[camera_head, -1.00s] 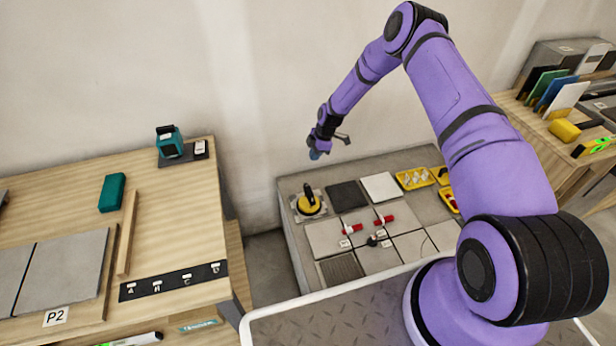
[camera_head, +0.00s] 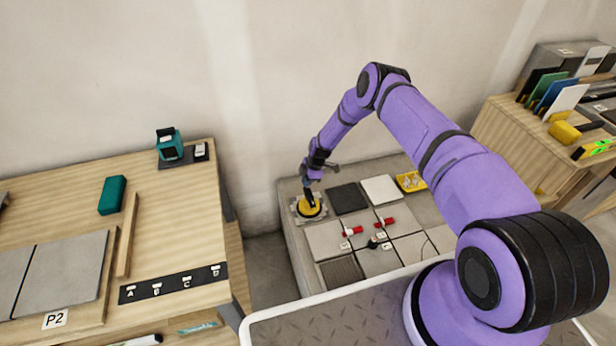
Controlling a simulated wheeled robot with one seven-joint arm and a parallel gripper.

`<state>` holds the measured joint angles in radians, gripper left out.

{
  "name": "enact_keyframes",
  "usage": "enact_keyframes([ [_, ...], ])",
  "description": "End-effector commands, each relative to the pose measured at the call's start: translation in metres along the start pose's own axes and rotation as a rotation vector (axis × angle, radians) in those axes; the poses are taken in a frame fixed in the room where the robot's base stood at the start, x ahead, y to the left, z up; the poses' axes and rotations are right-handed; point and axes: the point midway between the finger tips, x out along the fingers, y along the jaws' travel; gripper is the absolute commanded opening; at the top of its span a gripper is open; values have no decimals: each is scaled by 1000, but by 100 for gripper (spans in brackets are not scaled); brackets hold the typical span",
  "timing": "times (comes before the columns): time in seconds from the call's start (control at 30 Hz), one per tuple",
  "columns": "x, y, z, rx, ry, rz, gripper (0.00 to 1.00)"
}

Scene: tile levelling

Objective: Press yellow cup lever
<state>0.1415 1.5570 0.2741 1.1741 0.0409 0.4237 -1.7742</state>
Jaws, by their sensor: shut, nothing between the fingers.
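The yellow suction cup (camera_head: 309,209) sits on a light grey tile at the far left corner of the low grey platform. Its black lever stands up from the middle of the cup and is mostly hidden behind my gripper. My gripper (camera_head: 308,186) is shut and points down directly over the cup. Its fingertips are at the lever's height; I cannot tell whether they touch it.
Dark and white tiles lie right of the cup, with red clamps (camera_head: 352,231) on the grey tiles nearer me. A yellow tray (camera_head: 410,182) stands at the back right. A wooden bench (camera_head: 170,240) stands left, and a shelf with coloured panels stands right.

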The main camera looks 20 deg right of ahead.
Motion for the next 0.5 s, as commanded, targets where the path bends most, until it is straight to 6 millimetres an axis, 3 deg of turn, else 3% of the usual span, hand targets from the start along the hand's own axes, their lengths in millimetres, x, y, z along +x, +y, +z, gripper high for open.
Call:
enact_keyframes([
  [0.5,9,1,3,0,0,-1,0],
])
